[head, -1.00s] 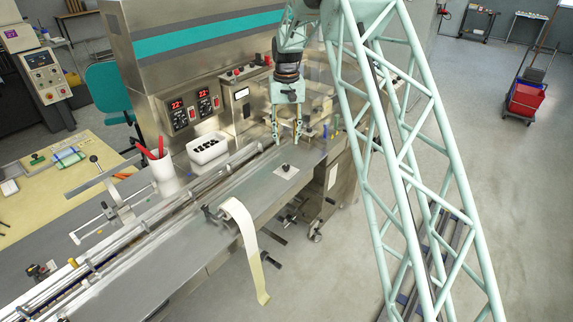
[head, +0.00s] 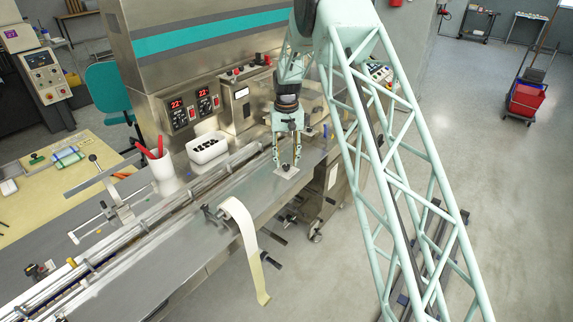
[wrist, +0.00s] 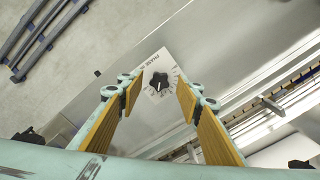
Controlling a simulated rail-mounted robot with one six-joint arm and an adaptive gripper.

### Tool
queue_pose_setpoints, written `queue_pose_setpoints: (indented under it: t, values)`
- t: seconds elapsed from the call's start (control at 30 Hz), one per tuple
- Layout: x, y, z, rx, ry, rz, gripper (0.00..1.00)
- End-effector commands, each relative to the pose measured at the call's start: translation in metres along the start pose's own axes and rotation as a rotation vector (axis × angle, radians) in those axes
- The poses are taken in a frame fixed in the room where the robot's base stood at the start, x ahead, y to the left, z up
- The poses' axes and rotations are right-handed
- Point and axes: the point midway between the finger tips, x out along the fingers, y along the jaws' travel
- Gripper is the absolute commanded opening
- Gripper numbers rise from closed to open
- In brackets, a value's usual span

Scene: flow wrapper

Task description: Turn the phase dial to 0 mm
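The phase dial is a small black knob (wrist: 158,82) on a pale printed plate (wrist: 148,70) set in the steel deck. In the wrist view the knob lies between and beyond the two fingers. A white mark shows on it, but the scale figures are too small to read. My gripper (wrist: 157,92) is open, with its yellow-padded fingers apart on both sides of the dial and nothing between them. In the head view my gripper (head: 287,168) points down just above the plate (head: 285,172), and the knob is mostly hidden by the fingers.
A tape strip (head: 243,240) hangs over the deck's front edge. A rail (head: 190,190) runs along the deck behind. A white bin (head: 207,149) and a cup with red handles (head: 162,172) stand at left. The deck around the dial is largely clear.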

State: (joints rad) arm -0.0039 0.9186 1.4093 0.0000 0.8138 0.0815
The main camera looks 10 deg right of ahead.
Motion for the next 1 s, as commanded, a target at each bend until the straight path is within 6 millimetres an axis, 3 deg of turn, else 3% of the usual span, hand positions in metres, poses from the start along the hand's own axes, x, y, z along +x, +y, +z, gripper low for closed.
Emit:
queue_pose_setpoints:
  t: [0.23,0.63,0.9,1.0]
  values:
    - [0.017,0.0,0.0,0.0,-0.001,0.0,0.33]
    - [0.02,0.0,0.0,0.0,0.0,0.0,0.33]
    - [0.02,0.0,0.0,0.0,0.0,0.0,0.09]
    - [0.02,0.0,0.0,0.0,0.0,0.0,0.09]
